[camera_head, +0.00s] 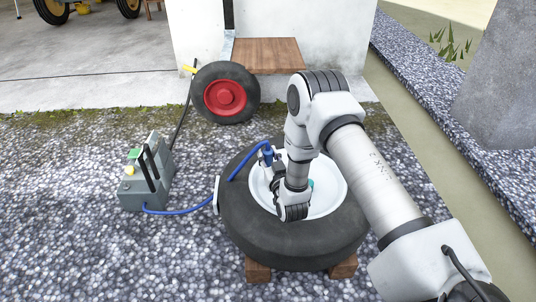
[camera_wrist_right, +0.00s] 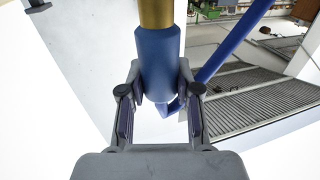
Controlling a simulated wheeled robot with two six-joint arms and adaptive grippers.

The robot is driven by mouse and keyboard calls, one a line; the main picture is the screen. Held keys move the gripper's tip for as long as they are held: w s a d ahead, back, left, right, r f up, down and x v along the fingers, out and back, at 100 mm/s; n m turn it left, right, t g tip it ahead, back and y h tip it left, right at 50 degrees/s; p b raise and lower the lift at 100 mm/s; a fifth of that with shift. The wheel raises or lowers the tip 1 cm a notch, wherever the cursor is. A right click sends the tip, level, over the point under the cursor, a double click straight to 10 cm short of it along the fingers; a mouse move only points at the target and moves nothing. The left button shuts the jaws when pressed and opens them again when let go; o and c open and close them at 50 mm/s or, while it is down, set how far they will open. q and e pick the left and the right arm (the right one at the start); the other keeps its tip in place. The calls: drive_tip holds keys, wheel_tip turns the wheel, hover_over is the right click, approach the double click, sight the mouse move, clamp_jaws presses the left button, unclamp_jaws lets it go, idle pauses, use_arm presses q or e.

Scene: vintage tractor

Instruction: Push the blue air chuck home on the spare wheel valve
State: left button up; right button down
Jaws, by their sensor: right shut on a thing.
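The spare wheel (camera_head: 250,232) lies flat, a black tyre around a white rim (camera_head: 327,200). The blue air chuck (camera_head: 267,153) is over the left part of the rim, with a blue hose (camera_head: 185,211) attached. In the right wrist view the chuck (camera_wrist_right: 158,58) is a blue cylinder with a brass end at the top of the picture. My right gripper (camera_wrist_right: 160,92) is shut on the chuck, one finger on each side. In the head view my arm covers part of the rim. I cannot make out the valve or whether the chuck touches it. My left gripper is not in view.
A grey box (camera_head: 147,182) with the hose stands on the gravel at left. Wooden blocks (camera_head: 258,272) lie under the tyre. A red-hubbed wheel (camera_head: 225,95) and a wooden board (camera_head: 267,55) are behind, by a white wall. A stone kerb (camera_head: 440,110) runs along the right.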

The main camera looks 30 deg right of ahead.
drive_tip(key=shift+f, duration=0.6)
drive_tip(key=c, duration=0.7)
unclamp_jaws()
drive_tip(key=shift+r, duration=0.1)
wheel_tip(320, 180, up, 10)
drive_tip(key=shift+f, duration=0.1)
